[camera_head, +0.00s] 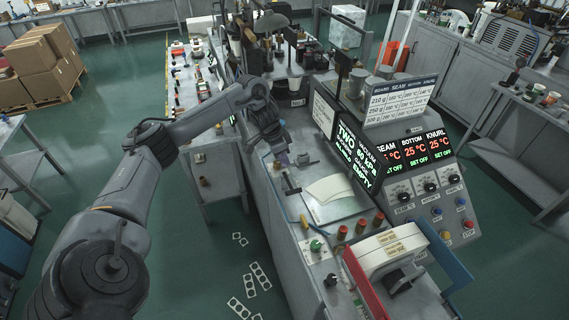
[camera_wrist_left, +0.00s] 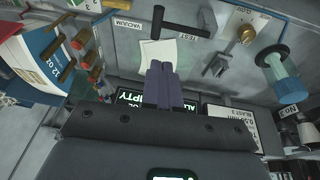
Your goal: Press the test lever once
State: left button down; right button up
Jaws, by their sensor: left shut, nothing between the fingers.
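The test lever (camera_head: 288,183) is a dark T-shaped handle on the grey bench top, beside pale paper sheets (camera_head: 332,188). In the left wrist view the lever (camera_wrist_left: 180,29) stands near the top, close to a TEST label. My left gripper (camera_head: 282,157) is just beyond the lever in the head view, over the bench edge. In the left wrist view its purple-grey fingers (camera_wrist_left: 160,66) are together and empty, with their tips below the lever in the picture. A gap shows between them; I cannot tell its depth. My right gripper is not in view.
A control console (camera_head: 400,150) with lit displays rises right of the lever. A red-and-blue-sided holder (camera_head: 385,262) stands at the front. In the left wrist view a blue cup-shaped part (camera_wrist_left: 286,78) and a brass knob (camera_wrist_left: 246,35) are at right.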

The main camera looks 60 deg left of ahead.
pick_arm(q)
jog(key=b, duration=0.1)
send_over(289, 182)
jog(key=s+d, duration=0.2)
jog(key=d, duration=0.1)
notch_tip(289, 182, down, 5)
jog(key=x, duration=0.3)
jog(key=s+x, duration=0.1)
jog(key=x, duration=0.1)
jog(key=shift+w+f+p, duration=0.1)
jog(key=shift+f+p, duration=0.2)
jog(key=shift+p, duration=0.1)
jog(key=shift+f, duration=0.6)
